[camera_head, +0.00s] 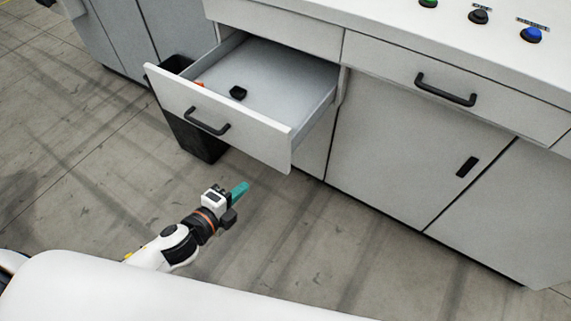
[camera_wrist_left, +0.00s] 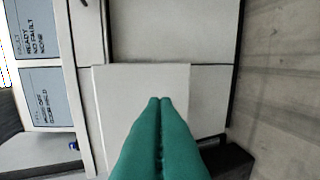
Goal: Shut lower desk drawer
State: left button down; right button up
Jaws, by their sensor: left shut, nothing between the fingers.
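The lower desk drawer (camera_head: 222,127) is pulled out from the white desk in the head view. Its front panel carries a black bar handle (camera_head: 207,121), and a small black item (camera_head: 238,93) lies inside. My left gripper (camera_head: 240,188) is shut and empty, in front of and below the drawer front, apart from it in the head view. In the left wrist view its teal fingers (camera_wrist_left: 160,105) are together, with a pale panel (camera_wrist_left: 120,85) beyond them. My right gripper is not in view.
A black bin (camera_head: 200,140) stands on the floor beneath the open drawer. A closed drawer with a handle (camera_head: 445,90) is at the right. Push buttons (camera_head: 479,16) sit on the desk top. The floor in front is clear.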

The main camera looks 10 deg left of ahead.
pick_arm(q)
send_near(276, 154)
jog(key=p+x, duration=0.1)
jog(key=x, duration=0.5)
jog(key=shift+w+d+f, duration=0.1)
jog(key=shift+w+f, duration=0.05)
jog(key=shift+w, duration=0.2)
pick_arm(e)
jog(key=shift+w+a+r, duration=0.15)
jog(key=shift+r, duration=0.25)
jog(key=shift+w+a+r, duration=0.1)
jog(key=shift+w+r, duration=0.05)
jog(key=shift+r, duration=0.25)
